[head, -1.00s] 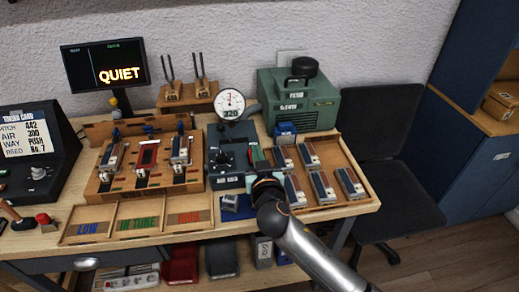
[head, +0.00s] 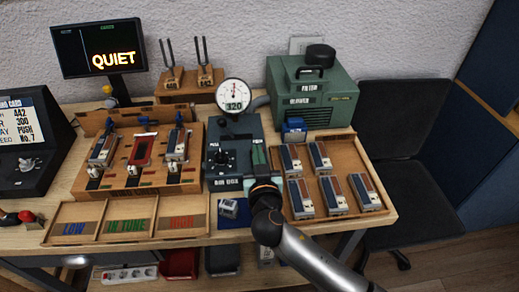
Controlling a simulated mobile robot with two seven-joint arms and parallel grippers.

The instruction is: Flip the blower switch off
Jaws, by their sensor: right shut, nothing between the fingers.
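The green blower (head: 318,95) stands at the back right of the bench, with a black round cap on top. A small blue block (head: 294,127) sits at its lower front left. I cannot make out the switch or its position. The dark air box (head: 218,180) stands left of the blower, with a black knob and a round gauge. My right gripper (head: 257,158) is shut and empty over the right side of the air box. Its fingertips are hard to tell from the box, so contact is unclear. My left gripper is not in view.
A tray of several reed blocks (head: 384,205) lies right of the air box. A wooden fixture (head: 106,180) and a sorting tray (head: 48,238) lie left. A screen (head: 72,70) reads QUIET. A black chair (head: 415,215) stands right of the bench.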

